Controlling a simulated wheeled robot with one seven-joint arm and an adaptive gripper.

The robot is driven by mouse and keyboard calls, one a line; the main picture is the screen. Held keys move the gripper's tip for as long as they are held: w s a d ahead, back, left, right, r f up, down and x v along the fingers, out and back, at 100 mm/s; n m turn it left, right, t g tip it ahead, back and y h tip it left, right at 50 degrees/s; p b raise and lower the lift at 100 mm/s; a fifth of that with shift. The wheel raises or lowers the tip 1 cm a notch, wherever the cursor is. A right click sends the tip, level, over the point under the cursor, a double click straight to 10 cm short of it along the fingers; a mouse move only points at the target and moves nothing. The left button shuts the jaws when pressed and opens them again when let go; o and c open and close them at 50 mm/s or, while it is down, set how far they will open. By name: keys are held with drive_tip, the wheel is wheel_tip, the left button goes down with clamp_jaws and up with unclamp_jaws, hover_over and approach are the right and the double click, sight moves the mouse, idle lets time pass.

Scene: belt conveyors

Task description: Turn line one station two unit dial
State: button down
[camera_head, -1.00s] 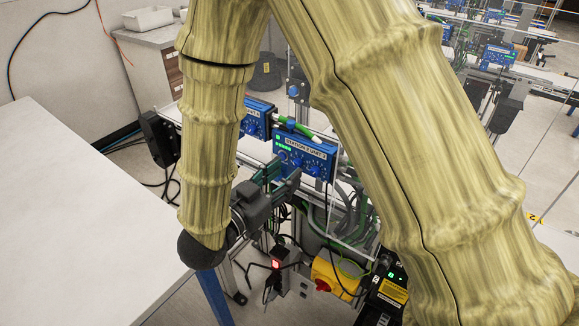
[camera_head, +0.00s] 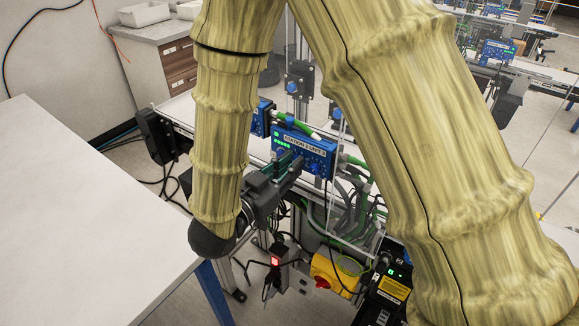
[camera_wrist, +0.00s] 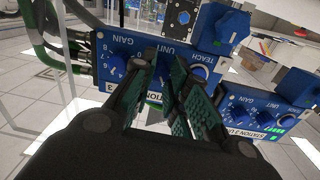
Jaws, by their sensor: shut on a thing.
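The blue station two unit box (camera_head: 322,160) is fixed at the conveyor's side, with its white label and green lights showing. My gripper (camera_head: 291,162) is at its front face in the head view. In the wrist view the box (camera_wrist: 143,48) appears upside down, with GAIN, UNIT and TEACH marked. My gripper (camera_wrist: 158,72) has its dark green fingers around the UNIT dial, between the GAIN dial (camera_wrist: 117,68) and the TEACH dial. The fingers are shut on the UNIT dial and hide most of it, so its setting cannot be read.
A second blue station box (camera_wrist: 275,100) stands to the right in the wrist view. Green cables (camera_wrist: 38,45) run beside the box. A yellow switch box (camera_head: 333,272) sits below the conveyor. A white table (camera_head: 75,210) fills the left.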

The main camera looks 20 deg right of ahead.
drive_tip(key=shift+f+m+b, duration=0.1)
drive_tip(key=shift+m+b, duration=0.2)
drive_tip(key=shift+b, duration=0.1)
drive_tip(key=shift+m+b, duration=0.3)
drive_tip(key=shift+m, duration=0.2)
drive_tip(key=c, duration=1.3)
unclamp_jaws()
drive_tip(key=shift+c, duration=0.2)
drive_tip(key=v, duration=0.7)
drive_tip(key=shift+a, duration=0.2)
